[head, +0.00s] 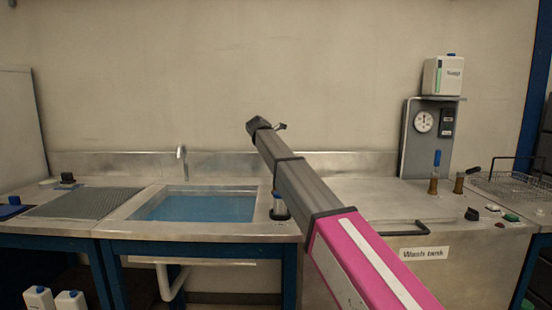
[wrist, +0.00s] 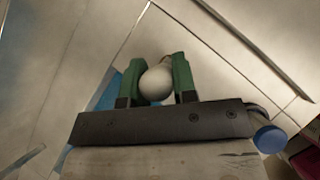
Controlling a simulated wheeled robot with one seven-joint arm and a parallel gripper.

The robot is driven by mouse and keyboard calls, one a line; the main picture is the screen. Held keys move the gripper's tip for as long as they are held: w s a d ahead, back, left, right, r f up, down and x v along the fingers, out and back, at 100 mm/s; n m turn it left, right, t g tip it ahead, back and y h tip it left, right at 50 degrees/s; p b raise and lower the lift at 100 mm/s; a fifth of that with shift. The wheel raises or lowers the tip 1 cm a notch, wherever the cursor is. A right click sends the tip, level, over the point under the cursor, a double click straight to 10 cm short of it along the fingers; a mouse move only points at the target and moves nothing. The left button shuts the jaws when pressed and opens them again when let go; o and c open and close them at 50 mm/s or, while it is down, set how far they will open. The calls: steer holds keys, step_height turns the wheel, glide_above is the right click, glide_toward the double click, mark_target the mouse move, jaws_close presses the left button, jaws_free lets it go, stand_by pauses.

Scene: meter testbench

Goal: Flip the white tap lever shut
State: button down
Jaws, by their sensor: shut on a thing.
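In the wrist view my gripper (wrist: 157,82) has its two green fingers closed on either side of a white rounded knob (wrist: 156,83). The knob touches both fingers and looks like the end of the white tap lever. A short curved stem shows behind it; the rest of the lever is hidden. In the head view my arm reaches over the bench just right of the sink, and I cannot make out the fingers or the white lever there.
The sink (head: 200,206) with blue water and a thin tap spout (head: 181,160) lie left of my arm. A blue-handled valve (head: 437,165), a black-handled valve (head: 460,183) and a wire basket (head: 510,182) stand at the right. A blue cap (wrist: 270,138) is near my gripper.

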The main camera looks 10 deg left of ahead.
steer(key=shift+w, duration=0.15)
stand_by(0.3)
steer(key=c, duration=0.9)
jaws_free()
steer(key=v, duration=1)
steer(key=shift+a+r, duration=0.2)
steer(key=shift+r, duration=0.1)
steer(key=shift+d, duration=0.1)
